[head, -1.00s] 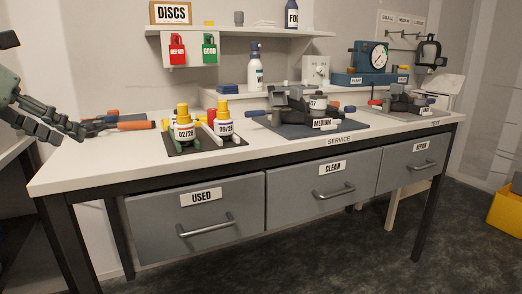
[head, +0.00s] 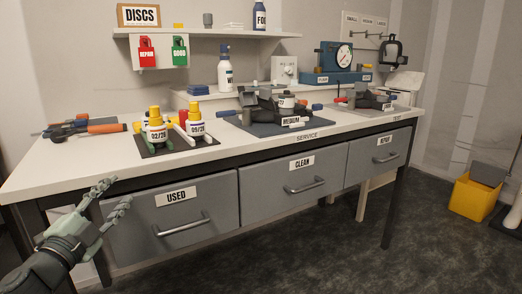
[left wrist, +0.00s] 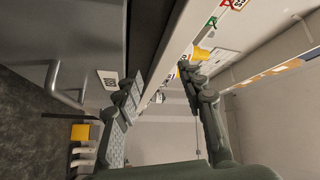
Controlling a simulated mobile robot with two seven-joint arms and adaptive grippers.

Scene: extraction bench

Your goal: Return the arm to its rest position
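My left gripper (head: 112,200) is at the lower left of the head view, in front of the bench's left front corner and below the bench top. Its two fingers are spread apart with nothing between them. In the left wrist view the same gripper (left wrist: 165,95) shows its fingers apart and empty, with the bench edge and a drawer front beyond them. My right gripper is in neither view now.
The white bench top (head: 60,180) holds orange-handled tools (head: 95,127), yellow-capped bottles on a dark tray (head: 180,149) and a medium fixture (head: 280,127). Grey drawers (head: 215,210) sit below, all shut. A yellow bin (head: 473,198) stands on the floor at right.

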